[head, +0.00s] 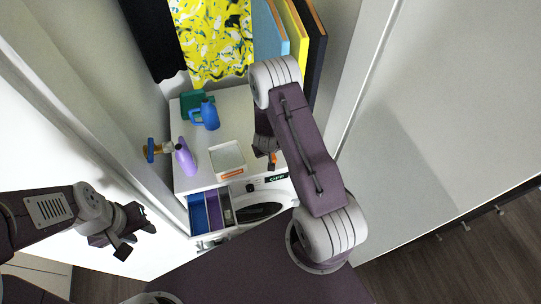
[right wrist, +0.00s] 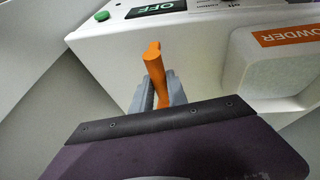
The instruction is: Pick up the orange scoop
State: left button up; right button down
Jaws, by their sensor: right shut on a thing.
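The orange scoop (right wrist: 153,66) shows in the right wrist view as an orange handle standing between the two grey fingers of my right gripper (right wrist: 158,93), which is shut on it. The scoop's lower part is hidden behind the gripper body. In the head view a small orange bit of the scoop (head: 273,158) shows at my right gripper (head: 267,154), over the washer top beside the white open container (head: 227,174). My left gripper (head: 136,240) is open and empty at the lower left, away from the washer.
A blue jug (head: 208,115), a green item (head: 187,104) and a purple bottle (head: 186,158) stand on the washer top. The detergent drawer (head: 213,208) is pulled out below. An orange POWDER label (right wrist: 293,35) shows in the right wrist view. Clothes hang behind; walls stand close on both sides.

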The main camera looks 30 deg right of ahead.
jog(key=s+d+r+b, duration=0.1)
jog(key=s+d+r, duration=0.1)
jog(key=s, duration=0.3)
jog(key=s+d+r+b, duration=0.2)
jog(key=s+d+r, duration=0.1)
jog(key=s+r, duration=0.2)
jog(key=shift+s+r, duration=0.15)
jog(key=shift+s, duration=0.2)
